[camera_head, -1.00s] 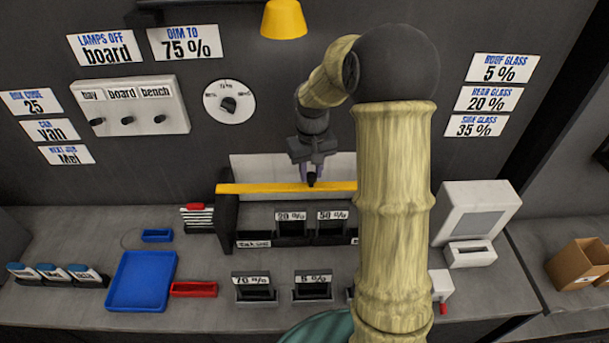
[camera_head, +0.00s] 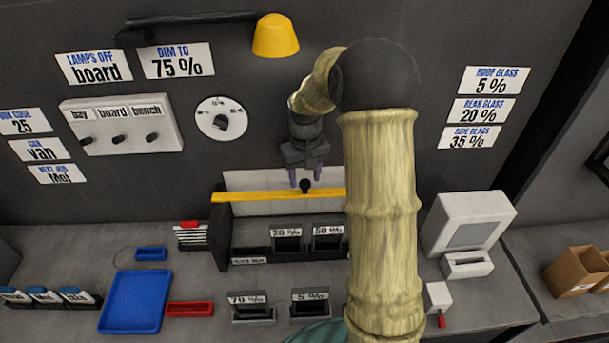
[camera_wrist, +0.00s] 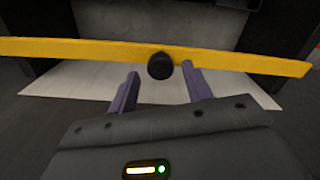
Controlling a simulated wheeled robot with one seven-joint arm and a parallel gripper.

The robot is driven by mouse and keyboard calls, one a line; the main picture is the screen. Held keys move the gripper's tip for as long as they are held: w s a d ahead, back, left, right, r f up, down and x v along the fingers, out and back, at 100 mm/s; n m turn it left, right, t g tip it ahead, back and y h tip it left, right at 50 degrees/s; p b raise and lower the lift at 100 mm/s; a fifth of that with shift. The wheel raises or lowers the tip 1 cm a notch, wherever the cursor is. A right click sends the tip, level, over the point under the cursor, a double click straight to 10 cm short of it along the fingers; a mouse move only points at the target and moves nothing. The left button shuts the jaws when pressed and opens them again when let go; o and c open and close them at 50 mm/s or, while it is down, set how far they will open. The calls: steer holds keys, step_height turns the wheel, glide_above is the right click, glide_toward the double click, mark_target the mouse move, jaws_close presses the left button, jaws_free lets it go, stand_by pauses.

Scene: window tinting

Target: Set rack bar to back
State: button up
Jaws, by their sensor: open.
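The rack bar (camera_head: 270,195) is a yellow bar across the front of the dark rack (camera_head: 222,232), with a black round knob (camera_head: 305,186) on it. In the wrist view the yellow bar (camera_wrist: 90,50) spans the picture and its black knob (camera_wrist: 160,66) is near the middle. My gripper (camera_head: 306,180) is open, its two purple fingers pointing down at the knob. In the wrist view my gripper (camera_wrist: 158,80) has one finger on either side of the knob's line, with the knob a little beyond or level with the tips; contact cannot be told. My arm hides the bar's right end.
A white panel (camera_head: 250,180) stands behind the bar. The rack holds film boxes marked 20 % (camera_head: 287,238) and 50 % (camera_head: 328,236). A yellow lamp (camera_head: 275,36) hangs above. A blue tray (camera_head: 135,300) lies left, and a white device (camera_head: 468,228) stands right.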

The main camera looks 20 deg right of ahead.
mark_target(305, 180)
step_height(305, 180, up, 7)
steer(key=shift+r+b, duration=0.2)
steer(key=shift+b, duration=0.45)
steer(key=s+a+f+t, duration=0.1)
steer(key=s+a+f, duration=0.2)
steer(key=s, duration=0.6)
steer(key=s+a+f+t, duration=0.1)
steer(key=s+a+f, duration=0.2)
steer(key=s, duration=0.7)
steer(key=shift+f+t, duration=0.3)
steer(key=shift+f, duration=0.25)
